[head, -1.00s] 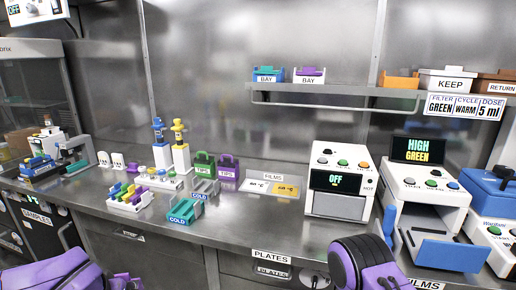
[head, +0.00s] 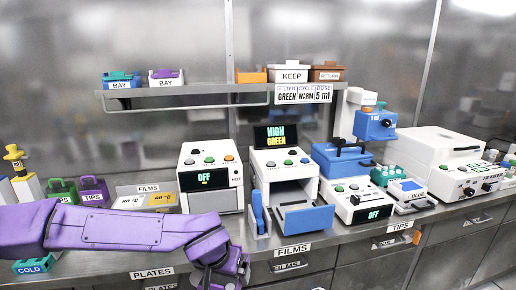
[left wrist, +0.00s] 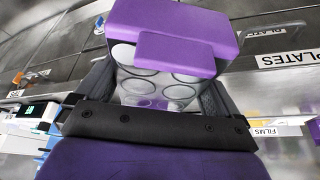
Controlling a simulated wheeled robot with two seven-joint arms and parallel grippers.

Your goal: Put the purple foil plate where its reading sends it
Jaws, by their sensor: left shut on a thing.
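The purple foil plate (left wrist: 175,52) fills the upper middle of the left wrist view. It has purple upper parts and a pale body with several round wells. My left gripper (left wrist: 155,92) is shut on it, with a dark finger at each side. In the head view my left gripper (head: 222,268) is low in front of the counter, and I cannot make out the plate there. The reader (head: 283,170) has its blue tray out and empty, and its screen (head: 275,136) reads HIGH GREEN. My right gripper is not in view.
The shelf (head: 200,92) holds two BAY bins, an orange bin, a white KEEP bin (head: 290,73) and a brown RETURN bin (head: 326,73). A sign (head: 301,95) reads GREEN, WARM, 5 ml. A white machine (head: 211,172) shows OFF. A blue-lidded machine (head: 343,170) stands right of the reader.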

